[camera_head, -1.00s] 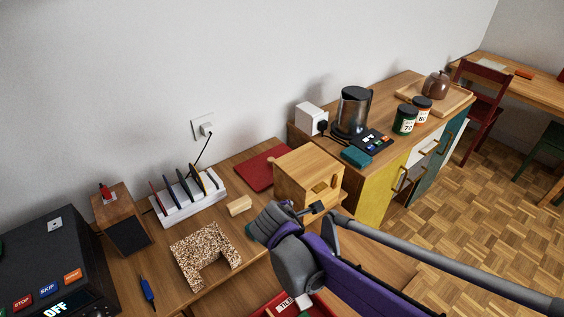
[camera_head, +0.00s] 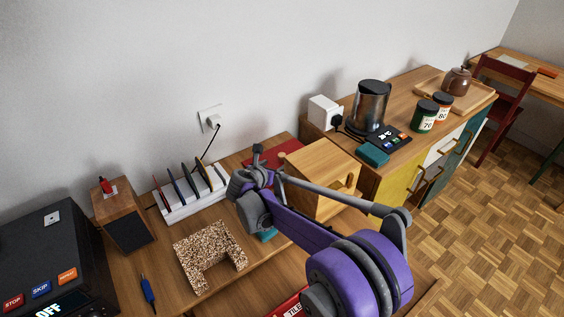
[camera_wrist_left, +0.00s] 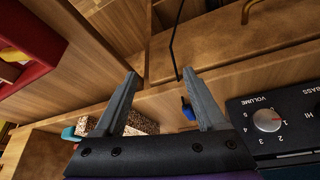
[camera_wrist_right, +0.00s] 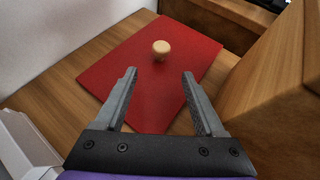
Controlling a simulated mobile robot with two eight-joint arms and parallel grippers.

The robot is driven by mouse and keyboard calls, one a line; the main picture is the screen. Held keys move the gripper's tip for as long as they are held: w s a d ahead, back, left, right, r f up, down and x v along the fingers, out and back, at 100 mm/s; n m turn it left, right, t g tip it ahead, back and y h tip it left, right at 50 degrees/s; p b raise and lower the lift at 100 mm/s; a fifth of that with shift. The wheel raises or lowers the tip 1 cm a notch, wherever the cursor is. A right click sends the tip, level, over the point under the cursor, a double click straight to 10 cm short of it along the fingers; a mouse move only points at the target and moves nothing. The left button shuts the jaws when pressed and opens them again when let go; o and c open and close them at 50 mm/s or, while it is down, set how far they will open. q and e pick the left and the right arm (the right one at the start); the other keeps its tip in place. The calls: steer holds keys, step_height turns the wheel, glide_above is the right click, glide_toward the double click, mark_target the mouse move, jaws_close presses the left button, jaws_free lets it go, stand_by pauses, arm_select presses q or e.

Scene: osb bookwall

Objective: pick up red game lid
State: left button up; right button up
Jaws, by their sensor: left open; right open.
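The red game lid (camera_head: 283,151) is a flat red panel lying on the desk near the wall, partly hidden behind my right arm and a wooden box in the head view. The right wrist view shows the lid (camera_wrist_right: 150,90) more fully, with a round pale wooden knob (camera_wrist_right: 161,47) on it. My right gripper (camera_head: 257,155) is open and empty above the lid; its fingers (camera_wrist_right: 158,74) point towards the knob, which appears beyond the tips. My left gripper (camera_wrist_left: 160,76) is open and empty, seen only in its wrist view, away from the lid.
The wooden box (camera_head: 322,160) stands close right of the lid. A white rack (camera_head: 192,200) with upright thin items stands left of it. A cork-like U-shaped block (camera_head: 207,255) and a blue pen-like tool (camera_head: 148,289) lie in front. The wall is close behind.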

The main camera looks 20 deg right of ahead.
mark_target(282, 155)
steer(key=shift+w+d, duration=0.6)
steer(key=shift+w, duration=0.25)
steer(key=x, duration=0.2)
steer(key=r+x, duration=0.1)
steer(key=x, duration=0.2)
steer(key=shift+w+d, duration=0.2)
steer(key=shift+w, duration=0.1)
steer(key=shift+c, duration=0.3)
jaws_close()
